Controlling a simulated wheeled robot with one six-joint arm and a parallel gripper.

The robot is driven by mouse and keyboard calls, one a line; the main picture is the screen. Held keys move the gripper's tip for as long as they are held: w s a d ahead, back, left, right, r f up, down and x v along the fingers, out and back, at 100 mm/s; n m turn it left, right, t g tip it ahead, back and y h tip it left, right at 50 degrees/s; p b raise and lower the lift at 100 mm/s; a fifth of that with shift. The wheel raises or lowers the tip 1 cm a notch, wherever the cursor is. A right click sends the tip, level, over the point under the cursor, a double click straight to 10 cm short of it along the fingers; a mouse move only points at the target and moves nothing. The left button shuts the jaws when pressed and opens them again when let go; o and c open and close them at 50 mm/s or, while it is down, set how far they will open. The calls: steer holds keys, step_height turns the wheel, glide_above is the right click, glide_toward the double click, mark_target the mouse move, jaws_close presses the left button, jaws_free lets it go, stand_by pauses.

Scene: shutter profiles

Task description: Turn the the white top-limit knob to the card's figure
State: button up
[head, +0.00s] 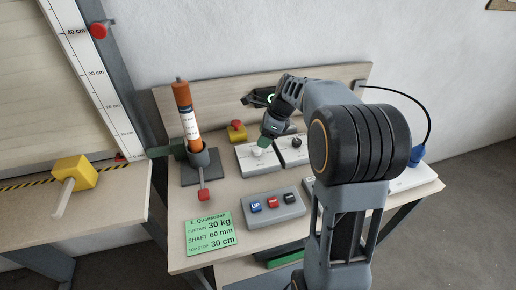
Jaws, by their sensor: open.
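The white top-limit knob (258,152) sits on a white plate on the bench, partly hidden by my gripper. My gripper (265,142) is open and points down right above the knob; I cannot tell whether its fingers touch it. The knob's pointer is too small to read. The green card (209,234) lies at the bench's front left and reads "E.
A black knob (296,142) on its own plate is just right of the white one. A yellow box with a red button (237,131) stands behind left. An orange tube (185,110) stands upright in a holder. A button box (273,208) lies in front. A scale (90,75) is at left.

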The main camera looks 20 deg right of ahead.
mark_target(257, 149)
steer(key=shift+x, duration=3.05)
steer(key=shift+d, duration=0.1)
steer(key=c, duration=0.9)
steer(key=shift+n, duration=0.3)
